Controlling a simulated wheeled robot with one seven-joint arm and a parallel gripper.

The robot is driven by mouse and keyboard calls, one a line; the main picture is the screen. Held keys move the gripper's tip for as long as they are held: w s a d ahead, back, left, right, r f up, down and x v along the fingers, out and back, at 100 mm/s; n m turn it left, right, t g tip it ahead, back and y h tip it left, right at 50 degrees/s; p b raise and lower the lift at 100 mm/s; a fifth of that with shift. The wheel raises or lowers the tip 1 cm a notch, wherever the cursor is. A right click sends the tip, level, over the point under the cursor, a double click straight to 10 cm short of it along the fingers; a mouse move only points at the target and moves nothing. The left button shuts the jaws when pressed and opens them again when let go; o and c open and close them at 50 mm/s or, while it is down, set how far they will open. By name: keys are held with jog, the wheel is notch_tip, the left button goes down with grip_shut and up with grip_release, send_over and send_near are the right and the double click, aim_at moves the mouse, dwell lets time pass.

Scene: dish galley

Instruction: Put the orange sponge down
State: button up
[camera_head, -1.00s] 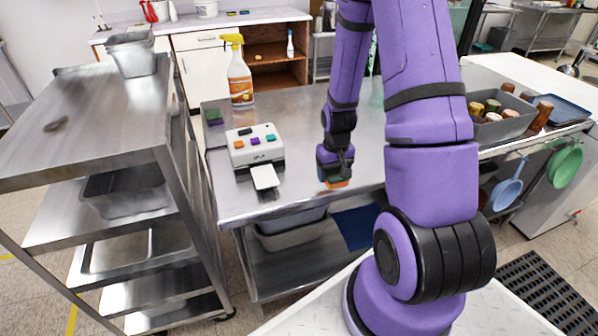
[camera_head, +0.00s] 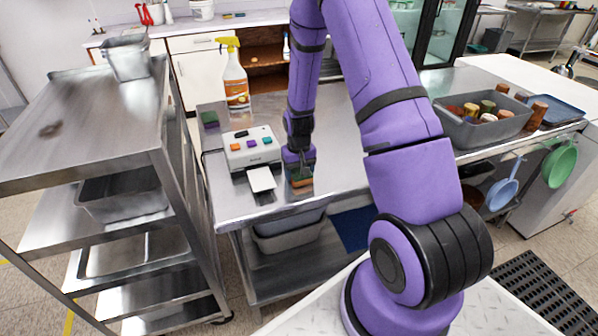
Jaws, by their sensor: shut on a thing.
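The orange sponge (camera_head: 301,182), with a dark green layer, is under my gripper (camera_head: 300,171) at the front part of the steel table (camera_head: 340,150). My gripper points down and is shut on the sponge. The sponge is just right of the white device's tongue. I cannot tell whether its underside touches the table top.
A white device (camera_head: 250,147) with coloured buttons and a white tongue (camera_head: 261,179) stands left of my gripper. Behind it are a spray bottle (camera_head: 235,75) and a green sponge (camera_head: 210,118). A grey bin of cups (camera_head: 480,128) stands at the right. Table right of my gripper is clear.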

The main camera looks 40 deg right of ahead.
jog(key=shift+f, duration=0.15)
jog(key=o, duration=1.2)
notch_tip(320, 180, up, 12)
notch_tip(320, 180, up, 12)
jog(key=t, duration=0.1)
send_over(299, 169)
jog(key=s+a, duration=0.3)
jog(key=a, duration=0.1)
jog(key=s+a+r+n+t, duration=0.1)
jog(key=s+a+r, duration=0.2)
jog(key=s+r, duration=0.3)
jog(key=s+a+r+n+t, duration=0.1)
jog(key=s+a+r, duration=0.2)
jog(key=s+r, duration=0.3)
jog(key=s+a+r+n+t, duration=0.1)
jog(key=s+a+r+t, duration=0.1)
jog(key=s+r, duration=0.4)
jog(key=shift+s+a+r, duration=0.1)
jog(key=shift+s+a, duration=0.05)
jog(key=shift+s, duration=0.75)
jog(key=shift+s+a+f, duration=0.1)
jog(key=shift+s+a, duration=0.1)
jog(key=shift+s, duration=0.75)
jog(key=shift+s+a+r, duration=0.1)
jog(key=shift+s+a, duration=0.05)
jog(key=shift+s, duration=0.75)
